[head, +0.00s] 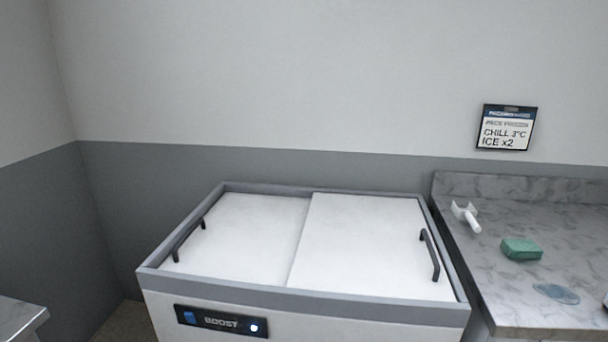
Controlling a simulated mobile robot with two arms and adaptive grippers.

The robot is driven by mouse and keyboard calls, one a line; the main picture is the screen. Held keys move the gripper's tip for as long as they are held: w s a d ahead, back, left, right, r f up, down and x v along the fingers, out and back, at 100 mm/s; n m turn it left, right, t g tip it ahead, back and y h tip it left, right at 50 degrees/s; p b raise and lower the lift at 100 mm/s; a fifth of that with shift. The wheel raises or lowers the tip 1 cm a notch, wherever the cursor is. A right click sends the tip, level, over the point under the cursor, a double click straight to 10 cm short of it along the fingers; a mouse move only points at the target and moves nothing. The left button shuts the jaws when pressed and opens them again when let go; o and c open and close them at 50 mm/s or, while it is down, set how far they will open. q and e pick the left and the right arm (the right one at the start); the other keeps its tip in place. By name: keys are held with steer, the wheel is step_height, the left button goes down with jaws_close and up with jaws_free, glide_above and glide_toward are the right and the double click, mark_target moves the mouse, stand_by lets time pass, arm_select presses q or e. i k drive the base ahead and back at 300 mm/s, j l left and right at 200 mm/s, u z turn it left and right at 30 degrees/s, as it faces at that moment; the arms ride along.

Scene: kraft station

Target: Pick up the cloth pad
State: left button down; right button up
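A small green block-shaped pad (521,249), which looks like the cloth pad, lies flat on the grey marbled counter (582,235) at the right of the head view. Nothing touches it. Neither of my grippers shows in the head view.
A white chest freezer (250,235) with two sliding lids and dark handles stands left of the counter. A white scoop-like tool (466,216) lies behind the pad, and a bluish flat patch (556,293) lies in front. A sign (506,128) hangs on the wall.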

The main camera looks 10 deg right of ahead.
mark_target(515, 248)
steer(key=z, duration=1.65)
steer(key=i+l+u, duration=0.15)
steer(key=l+u, duration=0.25)
steer(key=i+l+u, duration=0.15)
steer(key=l+u, duration=0.25)
